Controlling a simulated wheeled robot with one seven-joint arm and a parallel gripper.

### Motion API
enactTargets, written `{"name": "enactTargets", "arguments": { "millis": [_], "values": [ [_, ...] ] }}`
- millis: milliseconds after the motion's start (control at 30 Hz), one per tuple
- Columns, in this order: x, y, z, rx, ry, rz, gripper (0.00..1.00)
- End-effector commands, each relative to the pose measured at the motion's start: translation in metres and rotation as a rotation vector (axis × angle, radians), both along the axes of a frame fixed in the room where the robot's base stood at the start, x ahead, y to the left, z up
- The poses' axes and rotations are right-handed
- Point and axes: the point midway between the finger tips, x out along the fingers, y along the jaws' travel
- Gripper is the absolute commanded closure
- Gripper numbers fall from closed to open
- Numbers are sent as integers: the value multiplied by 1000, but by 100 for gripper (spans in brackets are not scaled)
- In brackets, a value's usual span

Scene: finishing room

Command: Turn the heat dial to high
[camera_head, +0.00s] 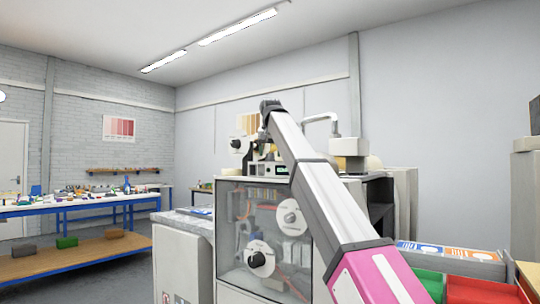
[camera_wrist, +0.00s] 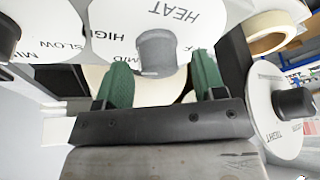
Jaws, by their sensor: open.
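The heat dial (camera_wrist: 120,30) is a white disc at the top of the wrist view, marked HEAT, HIGH and MID, and the picture shows its lettering upside down. Its grey knob (camera_wrist: 155,52) stands out from the disc. My gripper (camera_wrist: 161,62) is open, with one green finger to each side of the knob and visible gaps between. I cannot tell how deep the knob sits between the fingers. In the head view my arm reaches the top of the machine (camera_head: 228,262); I cannot make out the heat dial or the fingers there.
In the wrist view a dial marked SLOW (camera_wrist: 45,50) is close on the left, and one marked TIGHT (camera_wrist: 262,112) on the right. A tape roll (camera_wrist: 272,33) is at upper right. Blue-framed workbenches (camera_head: 70,207) stand at far left; open floor lies between.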

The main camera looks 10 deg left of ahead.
Motion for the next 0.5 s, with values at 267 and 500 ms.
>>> {"name": "enactTargets", "arguments": {
  "millis": [267,500],
  "values": [
    [-16,-3,43,1,-1,0,36],
    [-32,-7,81,1,-1,0,36]
  ]
}}
